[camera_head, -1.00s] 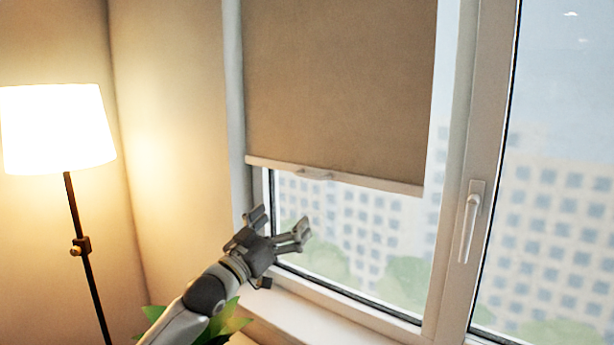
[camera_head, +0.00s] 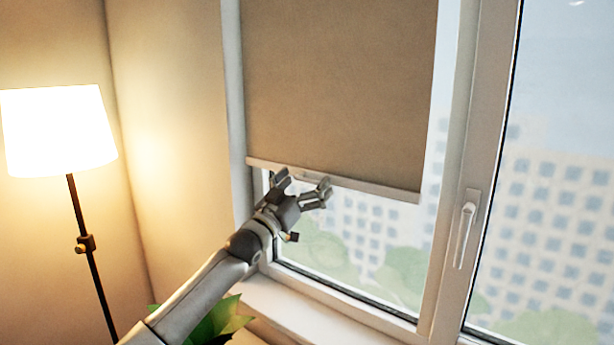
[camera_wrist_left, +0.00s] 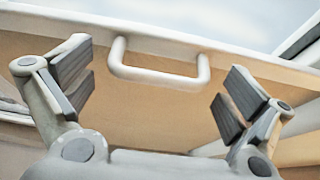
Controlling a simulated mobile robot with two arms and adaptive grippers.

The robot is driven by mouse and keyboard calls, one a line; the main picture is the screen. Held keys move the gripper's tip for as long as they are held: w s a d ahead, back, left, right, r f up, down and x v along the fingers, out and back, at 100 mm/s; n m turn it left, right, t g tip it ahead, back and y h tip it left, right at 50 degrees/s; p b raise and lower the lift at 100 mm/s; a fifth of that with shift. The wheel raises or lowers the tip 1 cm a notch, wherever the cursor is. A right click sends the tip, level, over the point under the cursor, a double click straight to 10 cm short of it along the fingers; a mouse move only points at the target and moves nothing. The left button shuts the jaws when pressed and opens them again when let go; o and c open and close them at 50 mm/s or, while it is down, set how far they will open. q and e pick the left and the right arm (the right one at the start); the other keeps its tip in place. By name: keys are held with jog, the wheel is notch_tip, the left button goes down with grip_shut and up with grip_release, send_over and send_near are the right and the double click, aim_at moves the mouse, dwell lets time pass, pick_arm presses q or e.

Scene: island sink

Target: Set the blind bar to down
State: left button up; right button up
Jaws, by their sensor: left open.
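The brown roller blind (camera_head: 340,90) hangs partway down the window. Its pale bottom bar (camera_head: 375,188) lies across the glass, slightly tilted in the picture. My left gripper (camera_head: 303,185) is open at the left half of the bar, its fingertips close to the bar's lower edge. In the left wrist view the bar (camera_wrist_left: 225,52) crosses the top with a white U-shaped handle (camera_wrist_left: 160,77) on it. The handle sits between the two spread fingers of my left gripper (camera_wrist_left: 158,85), a little beyond them, and neither finger visibly touches it. My right gripper is not in view.
A lit floor lamp (camera_head: 58,130) stands at the left. A green plant (camera_head: 215,322) is below my left arm, near the window sill (camera_head: 300,315). The window handle (camera_head: 465,235) is on the frame to the right. The space before the glass below the bar is free.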

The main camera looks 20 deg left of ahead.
pick_arm(q)
jog(key=shift+w+d+r, duration=0.1)
jog(key=shift+w, duration=0.05)
jog(key=c, duration=1.4)
jog(key=shift+o, duration=0.2)
notch_tip(320, 180, down, 32)
jog(key=b, duration=2)
jog(key=shift+r, duration=0.15)
jog(key=o, duration=1.4)
jog(key=shift+c, duration=0.2)
jog(key=shift+r, duration=0.1)
